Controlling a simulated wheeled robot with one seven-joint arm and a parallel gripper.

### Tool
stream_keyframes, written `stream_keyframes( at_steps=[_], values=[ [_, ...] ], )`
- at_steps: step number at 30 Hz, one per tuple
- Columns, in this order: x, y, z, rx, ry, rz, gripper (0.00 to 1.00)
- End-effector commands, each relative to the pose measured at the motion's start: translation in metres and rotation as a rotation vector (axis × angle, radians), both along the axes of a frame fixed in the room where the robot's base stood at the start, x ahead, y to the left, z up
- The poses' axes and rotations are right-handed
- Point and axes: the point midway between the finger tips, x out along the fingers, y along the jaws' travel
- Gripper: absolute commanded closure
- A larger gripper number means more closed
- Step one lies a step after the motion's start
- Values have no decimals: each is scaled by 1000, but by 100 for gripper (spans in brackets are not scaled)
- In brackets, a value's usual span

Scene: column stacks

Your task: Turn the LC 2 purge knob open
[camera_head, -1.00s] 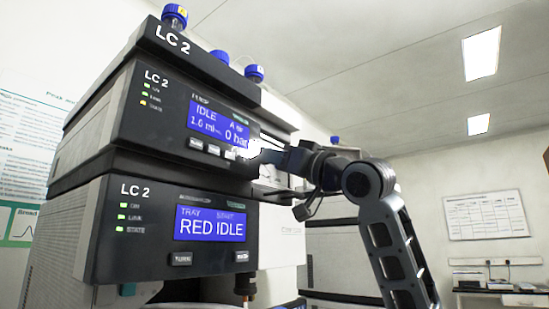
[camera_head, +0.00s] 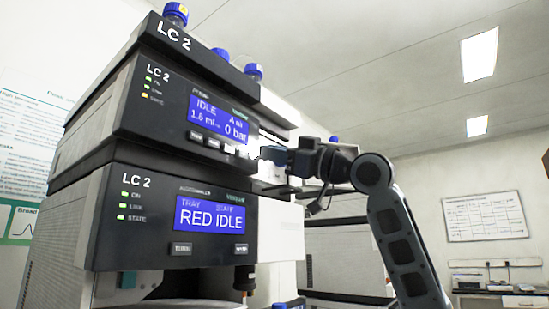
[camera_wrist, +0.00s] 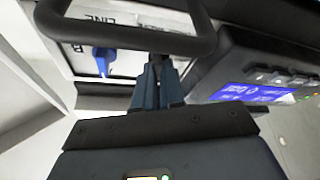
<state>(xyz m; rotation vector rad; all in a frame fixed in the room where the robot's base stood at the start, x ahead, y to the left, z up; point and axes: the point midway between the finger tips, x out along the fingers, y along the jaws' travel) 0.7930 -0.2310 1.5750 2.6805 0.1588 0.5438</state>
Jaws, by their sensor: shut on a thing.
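The LC 2 pump module (camera_head: 133,112) is the upper dark-fronted unit in the head view; its screen reads IDLE and 0 bar. My gripper (camera_head: 264,154) is at the right end of its front. In the wrist view my gripper (camera_wrist: 158,68) has its blue-grey fingers close together, reaching to a pale panel (camera_wrist: 135,17) with the letters LINE and B. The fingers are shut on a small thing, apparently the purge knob. A dark bar across the view and the fingers hide it, so its angle cannot be told. A blue lever knob (camera_wrist: 103,60) is left of the fingers.
The lower LC 2 module (camera_head: 140,219) reads RED IDLE. Blue-capped bottles (camera_head: 175,14) stand on top of the stack. Another stack (camera_head: 345,245) stands behind my arm. At the far right are a whiteboard (camera_head: 485,216) and a bench (camera_head: 500,298); the space between looks open.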

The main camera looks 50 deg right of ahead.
Motion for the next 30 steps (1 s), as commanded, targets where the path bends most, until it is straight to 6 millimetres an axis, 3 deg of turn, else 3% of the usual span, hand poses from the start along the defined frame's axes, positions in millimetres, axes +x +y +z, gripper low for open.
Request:
stream_keyframes(
  at_steps=[30],
  values=[
    [3, -3, 7, -903, -32, -1, 100]
  ],
)
